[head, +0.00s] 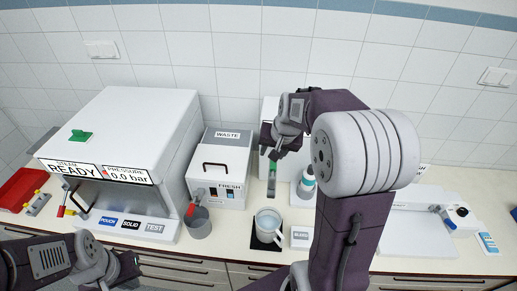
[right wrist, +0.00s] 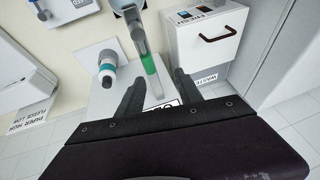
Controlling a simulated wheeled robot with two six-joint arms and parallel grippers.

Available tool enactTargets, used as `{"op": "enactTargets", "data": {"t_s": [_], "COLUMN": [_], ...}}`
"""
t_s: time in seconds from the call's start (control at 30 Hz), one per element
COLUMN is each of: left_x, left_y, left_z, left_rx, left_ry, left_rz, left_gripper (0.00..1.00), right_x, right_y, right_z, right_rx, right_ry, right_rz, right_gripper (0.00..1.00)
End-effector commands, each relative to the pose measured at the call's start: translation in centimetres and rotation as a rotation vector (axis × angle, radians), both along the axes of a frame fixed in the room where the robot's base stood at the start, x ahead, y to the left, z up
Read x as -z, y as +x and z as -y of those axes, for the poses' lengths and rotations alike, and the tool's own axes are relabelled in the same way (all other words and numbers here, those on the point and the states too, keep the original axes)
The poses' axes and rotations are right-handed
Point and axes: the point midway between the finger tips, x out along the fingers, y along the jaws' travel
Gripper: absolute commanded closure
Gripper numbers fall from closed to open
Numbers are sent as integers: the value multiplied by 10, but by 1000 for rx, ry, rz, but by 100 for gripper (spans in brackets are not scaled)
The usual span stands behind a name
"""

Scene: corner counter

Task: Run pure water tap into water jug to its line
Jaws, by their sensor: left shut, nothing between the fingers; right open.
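The water jug (head: 268,219), pale with a handle on its right, stands upright on a black pad (head: 257,243). Part of it shows at the top of the right wrist view (right wrist: 127,4). Its fill line and water level cannot be made out. The pure water tap, a grey spout with a green part (head: 272,168), stands behind the jug on a white unit. My right gripper (right wrist: 158,95) is open, its fingers either side of the tap's green part (right wrist: 151,66); contact cannot be told. My left gripper (head: 122,268) is shut and empty at the lower left, away from the jug.
A WASTE/FRESH box (head: 219,160) and grey cup (head: 198,224) stand left of the jug. A white bottle with a teal band (head: 307,182) stands right of the tap. A white steam machine (head: 125,130) fills the left. My right arm hides much of the counter's middle right.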

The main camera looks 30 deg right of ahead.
Motion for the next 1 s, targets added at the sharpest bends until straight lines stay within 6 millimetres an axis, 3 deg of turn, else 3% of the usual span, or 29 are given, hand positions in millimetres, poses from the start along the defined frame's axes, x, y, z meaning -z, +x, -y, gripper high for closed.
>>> {"op": "enactTargets", "data": {"t_s": [0.23,0.6,0.93,0.97,1.0], "left_x": [-4,-18,-19,-19,-19], "left_y": [-1,0,0,0,0], "left_z": [0,0,0,0,0], "left_rx": [1,0,0,0,0], "left_ry": [0,0,0,0,0], "left_rz": [-2,-1,-1,-1,-1], "left_gripper": [100,100,100,100,100], "right_x": [11,74,82,82,82], "right_y": [7,35,38,38,38], "right_z": [3,7,8,8,8], "right_rx": [9,7,7,7,7], "right_ry": [4,3,1,1,1], "right_rz": [1,1,5,5,5], "right_gripper": [58,58,58,60,72]}}
